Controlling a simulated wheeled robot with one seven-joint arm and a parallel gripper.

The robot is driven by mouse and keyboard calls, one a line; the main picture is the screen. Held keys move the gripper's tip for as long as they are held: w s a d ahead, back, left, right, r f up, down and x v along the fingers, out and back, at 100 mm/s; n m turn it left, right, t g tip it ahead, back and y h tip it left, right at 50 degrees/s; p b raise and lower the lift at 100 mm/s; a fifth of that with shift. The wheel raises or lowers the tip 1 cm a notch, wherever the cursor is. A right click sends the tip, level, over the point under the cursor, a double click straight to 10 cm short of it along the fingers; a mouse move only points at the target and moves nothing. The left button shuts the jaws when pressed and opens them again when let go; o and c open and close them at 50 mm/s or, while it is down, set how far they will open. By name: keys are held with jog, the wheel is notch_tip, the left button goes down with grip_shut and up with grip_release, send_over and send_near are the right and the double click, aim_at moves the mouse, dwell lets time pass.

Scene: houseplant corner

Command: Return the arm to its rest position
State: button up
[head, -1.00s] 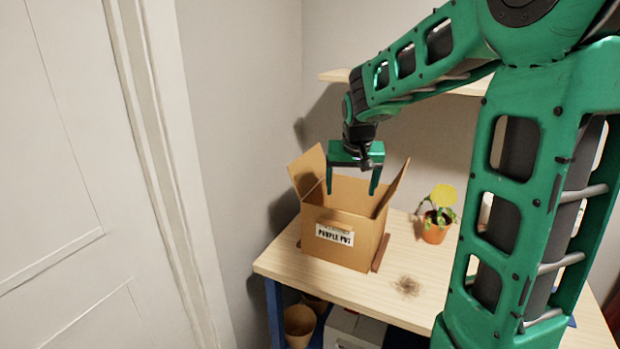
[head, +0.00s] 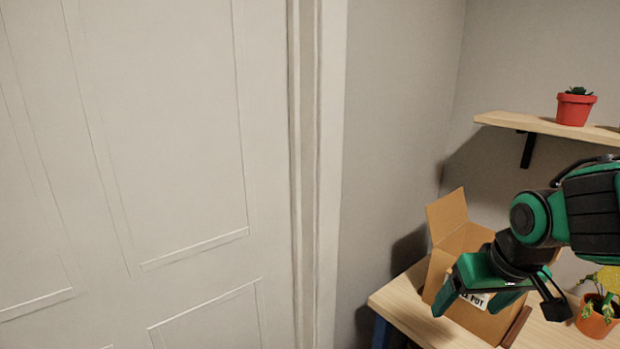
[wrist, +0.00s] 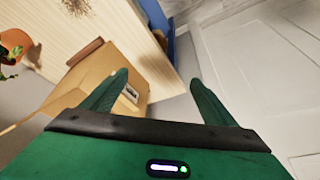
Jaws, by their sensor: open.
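My gripper (head: 484,302) is green, open and empty. In the head view it is at the lower right, in front of an open cardboard box and covering part of its label. In the wrist view the two fingers of my gripper (wrist: 165,92) are spread apart with nothing between them. The cardboard box (head: 447,221) stands on the wooden table with its flaps up. The box (wrist: 112,65) also shows behind the left finger in the wrist view. Its inside is mostly hidden from me.
A potted plant with a yellow tag (head: 597,316) stands right of the box on the table (head: 400,300). A wall shelf (head: 510,122) holds a red pot with a succulent (head: 575,107). A white door (head: 180,140) fills the left side, with free room before it.

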jog(key=s+d+f+m+g, duration=0.1)
jog(key=s+d+m+g, duration=0.1)
jog(key=s+d, duration=0.3)
jog(key=s+d+m+g, duration=0.2)
jog(key=s+d+m, duration=0.2)
jog(key=s, duration=0.7)
jog(key=shift+d+f+g, duration=0.3)
jog(key=shift+d+f, duration=0.05)
jog(key=shift+d, duration=0.8)
jog(key=shift+w+f, duration=0.25)
jog(key=shift+w, duration=0.35)
